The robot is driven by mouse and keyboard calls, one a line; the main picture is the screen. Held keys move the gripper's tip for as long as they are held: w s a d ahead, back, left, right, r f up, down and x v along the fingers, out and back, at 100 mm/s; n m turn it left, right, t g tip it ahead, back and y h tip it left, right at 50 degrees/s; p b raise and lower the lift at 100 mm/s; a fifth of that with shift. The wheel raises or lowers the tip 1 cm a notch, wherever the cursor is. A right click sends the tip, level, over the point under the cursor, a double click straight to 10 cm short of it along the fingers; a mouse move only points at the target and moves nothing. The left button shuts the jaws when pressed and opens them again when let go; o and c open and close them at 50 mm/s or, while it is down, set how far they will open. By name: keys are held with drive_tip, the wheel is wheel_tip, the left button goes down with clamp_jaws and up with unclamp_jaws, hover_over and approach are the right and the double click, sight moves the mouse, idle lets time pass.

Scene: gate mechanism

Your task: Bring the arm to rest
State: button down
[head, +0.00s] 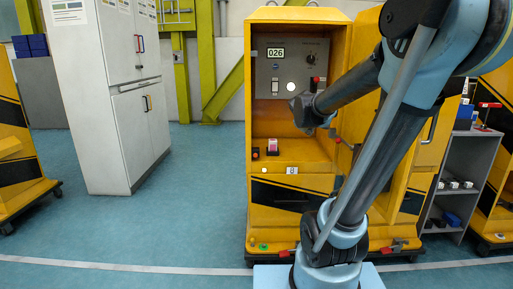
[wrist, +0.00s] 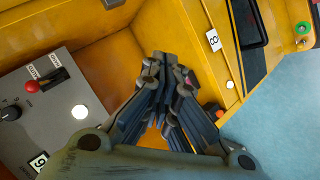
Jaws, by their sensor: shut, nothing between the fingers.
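My arm (head: 345,190) rises from its blue base in front of the open yellow cabinet (head: 254,100), bends high at the right, and reaches back left to the cabinet's opening. My gripper (head: 300,108) is at the opening, in front of the grey control panel (head: 290,55) in the head view. In the wrist view my gripper (wrist: 168,68) has its fingers together, with nothing seen between them. The panel (wrist: 55,110) shows there at the left, beside the gripper, with a red-knobbed lever (wrist: 33,86) and a black dial (wrist: 12,112). Any contact with the cabinet cannot be told.
A red-and-white item (head: 272,146) and a small dark block with red (head: 255,153) stand on the cabinet's ledge. The cabinet door (head: 436,130) stands open at the right, near my arm. A grey shelf (head: 468,165) is farther right. Blue floor (head: 195,190) is clear at the left.

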drive_tip(key=s+a+f+m+g+y, duration=0.1)
drive_tip(key=s+f+m+g, duration=0.1)
drive_tip(key=s+f, duration=0.4)
drive_tip(key=s+f+m+g+y, duration=0.1)
drive_tip(key=s+f+m+g, duration=0.2)
drive_tip(key=s, duration=1.2)
drive_tip(key=s+a+f+m+g+y, duration=0.1)
drive_tip(key=s+f+m+g, duration=0.1)
drive_tip(key=s+f, duration=0.7)
drive_tip(key=shift+s+a+m+g+y, duration=0.35)
drive_tip(key=shift+s+g, duration=0.25)
drive_tip(key=shift+s, duration=0.4)
drive_tip(key=shift+f, duration=0.1)
drive_tip(key=shift+w+f, duration=0.2)
drive_tip(key=shift+w, duration=0.3)
